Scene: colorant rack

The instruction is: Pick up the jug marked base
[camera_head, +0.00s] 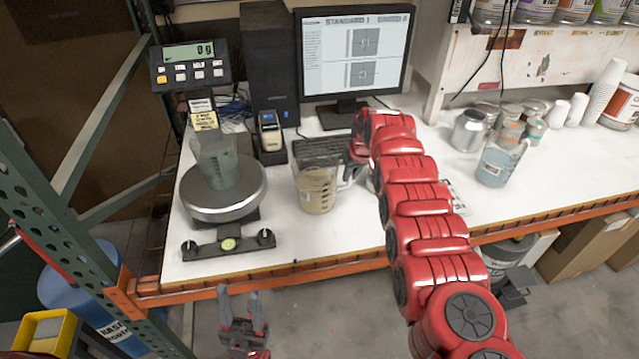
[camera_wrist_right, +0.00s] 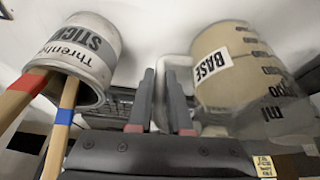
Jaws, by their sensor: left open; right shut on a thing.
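The jug marked BASE (camera_wrist_right: 225,70) is clear with beige contents and stands to the right in the right wrist view, its label facing me. In the head view the jug (camera_head: 316,190) is at the middle of the white bench, in front of the keyboard. My right gripper (camera_head: 354,172) is at the jug's right side. Its fingers (camera_wrist_right: 160,98) are shut on the jug's handle, which is partly hidden between them. I cannot tell whether the jug's bottom touches the bench. My left gripper (camera_head: 243,318) is open and empty, low in front of the bench edge.
A scale pan (camera_head: 225,205) carries another clear jug (camera_head: 216,160) with greenish contents. A monitor (camera_head: 354,50) stands behind. A can marked STICKS (camera_wrist_right: 80,58) with wooden sticks is left in the wrist view. A jug with bluish contents (camera_head: 497,165) and cans stand at right.

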